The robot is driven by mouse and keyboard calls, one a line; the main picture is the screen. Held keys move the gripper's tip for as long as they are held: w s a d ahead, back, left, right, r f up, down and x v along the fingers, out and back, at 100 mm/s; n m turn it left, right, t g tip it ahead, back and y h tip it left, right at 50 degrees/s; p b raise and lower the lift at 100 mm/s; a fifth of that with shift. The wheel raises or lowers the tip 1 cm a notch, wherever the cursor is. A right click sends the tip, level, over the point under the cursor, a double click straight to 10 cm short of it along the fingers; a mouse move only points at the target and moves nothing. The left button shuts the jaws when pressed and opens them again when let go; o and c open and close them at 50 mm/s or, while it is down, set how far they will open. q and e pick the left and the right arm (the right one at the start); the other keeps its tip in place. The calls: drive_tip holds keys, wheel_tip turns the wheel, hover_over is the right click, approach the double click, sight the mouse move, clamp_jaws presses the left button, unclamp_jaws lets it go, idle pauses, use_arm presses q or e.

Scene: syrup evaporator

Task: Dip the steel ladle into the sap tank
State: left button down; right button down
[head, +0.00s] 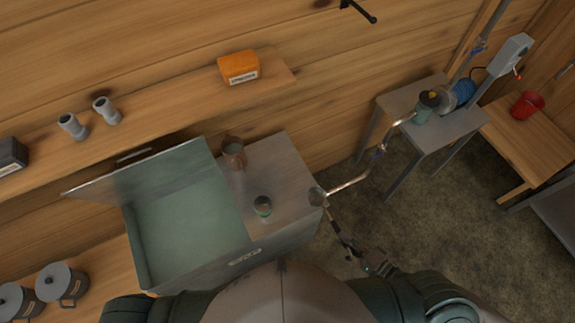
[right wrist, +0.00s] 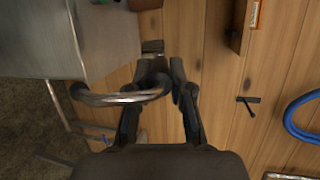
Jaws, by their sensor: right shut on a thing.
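The sap tank, an open steel box (head: 205,276) with a pale green inside, stands at the left in the head view, its lid (head: 140,170) raised at the back. My right gripper (head: 350,246) is right of the tank's bench. In the right wrist view my right gripper (right wrist: 172,75) shows close up; a bent metal tube crosses in front of one finger and hides part of the grasp. My left gripper is out of view.
An orange box (head: 238,67) sits on the wall shelf.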

drive_tip(key=shift+s+d, duration=0.25)
drive_tip(key=shift+s, duration=0.5)
drive_tip(key=shift+s+d, duration=0.25)
drive_tip(key=shift+s, duration=0.5)
